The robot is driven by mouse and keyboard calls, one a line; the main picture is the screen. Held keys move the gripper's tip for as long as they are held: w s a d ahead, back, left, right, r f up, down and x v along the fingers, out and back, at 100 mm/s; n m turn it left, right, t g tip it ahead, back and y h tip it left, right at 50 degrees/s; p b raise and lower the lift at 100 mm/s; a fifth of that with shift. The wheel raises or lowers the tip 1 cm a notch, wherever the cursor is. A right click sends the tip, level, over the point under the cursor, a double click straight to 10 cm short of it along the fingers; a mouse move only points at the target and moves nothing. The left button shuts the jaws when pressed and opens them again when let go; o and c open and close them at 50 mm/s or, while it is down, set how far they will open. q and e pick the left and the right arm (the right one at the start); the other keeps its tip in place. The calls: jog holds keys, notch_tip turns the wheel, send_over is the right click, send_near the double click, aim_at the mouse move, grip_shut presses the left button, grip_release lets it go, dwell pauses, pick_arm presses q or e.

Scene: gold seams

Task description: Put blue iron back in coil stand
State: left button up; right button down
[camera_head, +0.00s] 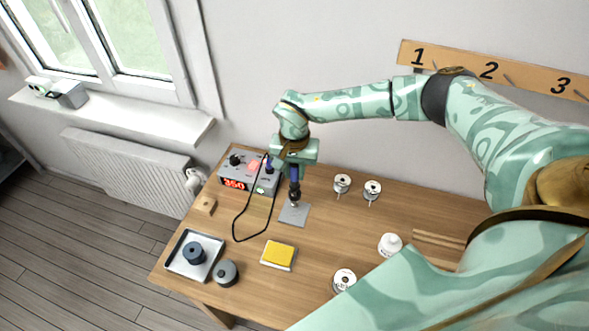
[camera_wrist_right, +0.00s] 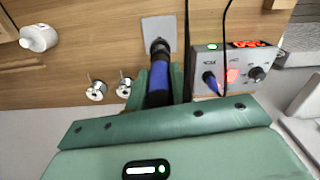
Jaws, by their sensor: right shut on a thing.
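My right gripper (camera_head: 294,168) is shut on the blue iron (camera_head: 295,174) and holds it tip down. In the right wrist view the blue handle (camera_wrist_right: 160,80) lies between the green fingers. The coil stand (camera_head: 294,215) is a grey plate on the table below the gripper, with a dark upright part at its back; the plate also shows in the right wrist view (camera_wrist_right: 158,28). The iron's lower end lines up with that dark part. I cannot tell how far it is inside the coil. My left gripper is not in view.
A station (camera_head: 248,172) reading 350 stands left of the stand; a black cable loops over the table. A yellow sponge (camera_head: 279,254), a tray (camera_head: 176,262) with a dark spool, and a grey round pot (camera_head: 225,273) lie nearer. Small reels (camera_head: 342,183) and a white bottle (camera_head: 390,244) are to the right.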

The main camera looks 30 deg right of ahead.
aim_at(294, 178)
jog(key=shift+f+b, duration=0.85)
jog(key=shift+f, duration=0.7)
jog(key=c, duration=0.7)
grip_release()
jog(key=shift+o, duration=0.2)
notch_tip(294, 178, up, 7)
jog(key=p, duration=0.6)
dwell(0.4)
